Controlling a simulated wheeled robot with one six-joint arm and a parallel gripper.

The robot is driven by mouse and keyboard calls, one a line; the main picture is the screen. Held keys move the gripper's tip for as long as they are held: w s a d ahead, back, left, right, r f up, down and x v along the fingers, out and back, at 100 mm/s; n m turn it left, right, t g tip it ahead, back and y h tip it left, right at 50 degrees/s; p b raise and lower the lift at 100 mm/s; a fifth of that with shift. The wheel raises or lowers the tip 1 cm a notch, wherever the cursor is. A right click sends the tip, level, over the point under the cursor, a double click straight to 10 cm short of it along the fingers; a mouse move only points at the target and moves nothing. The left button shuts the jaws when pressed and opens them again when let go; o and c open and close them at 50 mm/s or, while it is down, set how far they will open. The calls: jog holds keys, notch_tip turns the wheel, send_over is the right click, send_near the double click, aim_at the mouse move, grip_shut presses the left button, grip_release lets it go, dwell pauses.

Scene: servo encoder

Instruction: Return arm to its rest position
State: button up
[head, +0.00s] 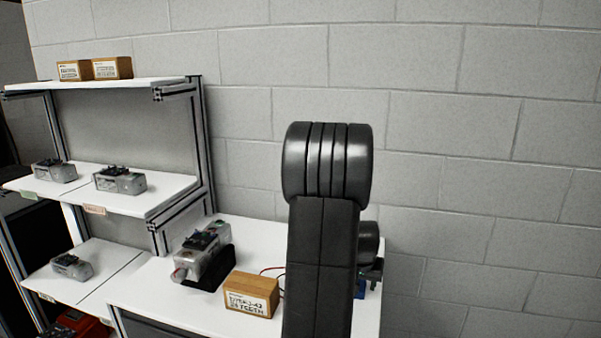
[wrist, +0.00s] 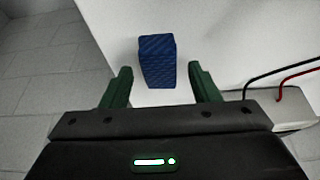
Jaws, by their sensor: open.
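My arm stands upright in the middle of the head view, its dark links covering part of the white workbench (head: 150,290). In the wrist view my gripper (wrist: 160,88) is open, with its two green fingers apart. A blue block-like object (wrist: 157,60) shows between and just beyond the fingers, over the white surface. Whether the fingers touch it cannot be told, but gaps show on both sides. In the head view the fingers are hidden behind my arm; only a small blue bit (head: 361,286) shows at its right.
A wooden box (head: 251,294) and a servo unit on a black stand (head: 205,256) are left of my arm. A shelf rack (head: 120,196) at left holds several servo units and two boxes (head: 112,68). Black and red cables (wrist: 290,75) run at right. A block wall (head: 480,150) stands behind.

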jog(key=shift+r, duration=0.8)
